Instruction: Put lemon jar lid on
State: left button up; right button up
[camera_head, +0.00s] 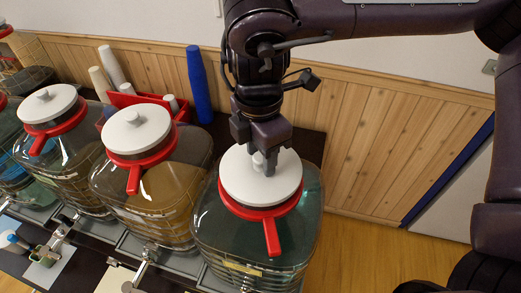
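A large clear jar with teal liquid (240,235) stands at the right end of a row of jars. A white round lid (238,180) with a knob lies over its mouth, inside or just above a red ring with a handle (272,236). I cannot tell whether the lid is fully seated. My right gripper (263,158) comes down from above with its fingers around the lid's knob, which they partly hide. The fingers look closed on the knob. My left gripper does not show. No label naming the lemon jar is readable.
Two similar jars with white lids (137,131) (48,103) stand to the left. A blue cup stack (199,84) and a red caddy (150,102) stand behind them. Metal taps (139,276) stick out in front. The wooden floor at the right is clear.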

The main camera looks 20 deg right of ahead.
jog(key=shift+o, duration=0.6)
notch_tip(320, 180, up, 8)
jog(key=shift+a+f, duration=0.1)
dwell(1.1)
